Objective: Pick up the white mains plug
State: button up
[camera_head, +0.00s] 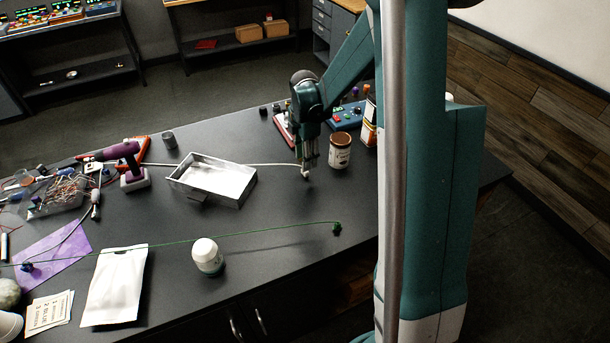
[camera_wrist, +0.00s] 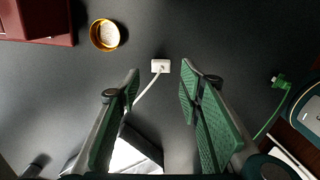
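The white mains plug (camera_head: 306,174) lies on the dark tabletop just below my gripper (camera_head: 309,160), its white cable running left behind the metal tray. In the wrist view the plug (camera_wrist: 161,66) sits beyond the fingertips, in line with the gap between them. The cable trails from it toward the lower left, passing behind the left finger. My gripper (camera_wrist: 160,78) is open, with green pads wide apart and nothing between them. Whether the tips are level with the plug is hard to tell.
A brown-lidded jar (camera_head: 340,152) stands right of my gripper; the wrist view shows a round jar (camera_wrist: 104,35). A metal tray (camera_head: 188,188) is to the left. A green plug (camera_head: 337,229) lies nearer the front edge. Tabletop around the white plug is clear.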

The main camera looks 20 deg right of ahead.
aim_at(305, 174)
jog(key=shift+f, duration=0.15)
jog(key=shift+d+f, duration=0.1)
jog(key=shift+f, duration=2.4)
jog(key=c, duration=1)
